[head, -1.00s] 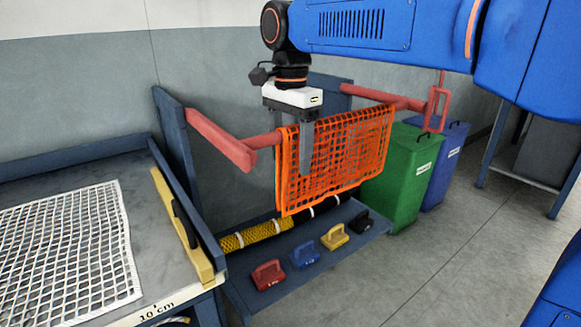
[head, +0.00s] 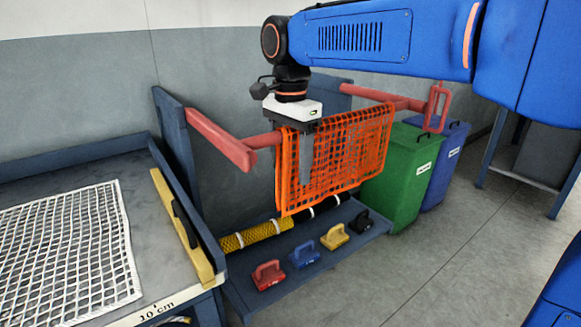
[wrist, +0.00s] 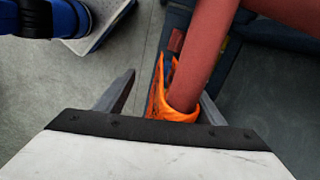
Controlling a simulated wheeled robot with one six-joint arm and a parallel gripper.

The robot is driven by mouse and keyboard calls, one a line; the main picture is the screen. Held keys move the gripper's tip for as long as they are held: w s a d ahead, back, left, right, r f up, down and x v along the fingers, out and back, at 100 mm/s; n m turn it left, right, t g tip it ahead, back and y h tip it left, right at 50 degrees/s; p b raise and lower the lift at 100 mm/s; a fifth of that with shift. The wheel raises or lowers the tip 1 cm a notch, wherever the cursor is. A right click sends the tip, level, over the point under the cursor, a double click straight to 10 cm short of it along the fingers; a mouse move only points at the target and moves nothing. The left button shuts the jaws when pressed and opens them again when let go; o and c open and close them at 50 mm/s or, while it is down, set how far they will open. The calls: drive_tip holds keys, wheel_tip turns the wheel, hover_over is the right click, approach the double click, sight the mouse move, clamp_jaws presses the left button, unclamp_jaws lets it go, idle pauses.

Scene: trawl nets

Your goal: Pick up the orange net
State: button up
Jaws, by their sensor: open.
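The orange net (head: 345,155) hangs folded over a red horizontal bar (head: 264,140) in the head view. In the wrist view the net's edge (wrist: 172,108) wraps around the red bar (wrist: 205,50). My gripper (head: 305,180) points down at the net's left end, with one finger in front of the net in the head view. In the wrist view my gripper (wrist: 165,95) is open, and the net and bar lie between its two fingers, closer to the right finger. The far finger is hidden in the head view.
Below the net is a blue shelf with a yellow and black roll (head: 260,233) and several coloured handled blocks (head: 335,237). A white net (head: 60,250) lies on the left table. Green (head: 405,180) and blue (head: 447,160) bins stand right of the rack.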

drive_tip(key=shift+f, duration=0.25)
drive_tip(key=c, duration=1.2)
wheel_tip(320, 180, up, 11)
drive_tip(key=shift+f, duration=0.1)
drive_tip(key=shift+c, duration=0.4)
drive_tip(key=shift+r, duration=0.45)
clamp_jaws()
drive_tip(key=shift+r, duration=0.15)
wheel_tip(320, 180, up, 9)
